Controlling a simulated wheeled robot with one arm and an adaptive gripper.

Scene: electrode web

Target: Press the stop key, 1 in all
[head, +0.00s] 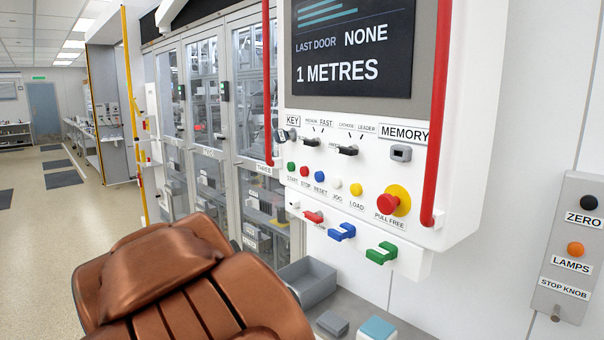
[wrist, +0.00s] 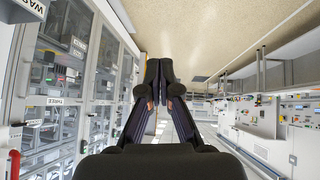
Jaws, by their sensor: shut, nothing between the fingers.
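The stop key is a small red button (head: 304,171) labelled STOP on the white control panel (head: 460,195) in the head view. It sits between a green START button (head: 291,166) and a blue RESET button (head: 319,176). My gripper (wrist: 160,73) shows in the wrist view with its fingers together and nothing between them. It points along the room, with glass cabinets to its left. The stop key is not visible in the wrist view, and my fingertips are not visible in the head view.
White JOG (head: 337,183) and yellow LOAD (head: 355,189) buttons and a red PULL FREE mushroom button (head: 388,204) continue the row. Red rails (head: 437,110) flank the panel. Coloured handles (head: 342,232) jut out below. A grey box (head: 306,282) stands underneath. Glass cabinets (head: 205,100) stand left.

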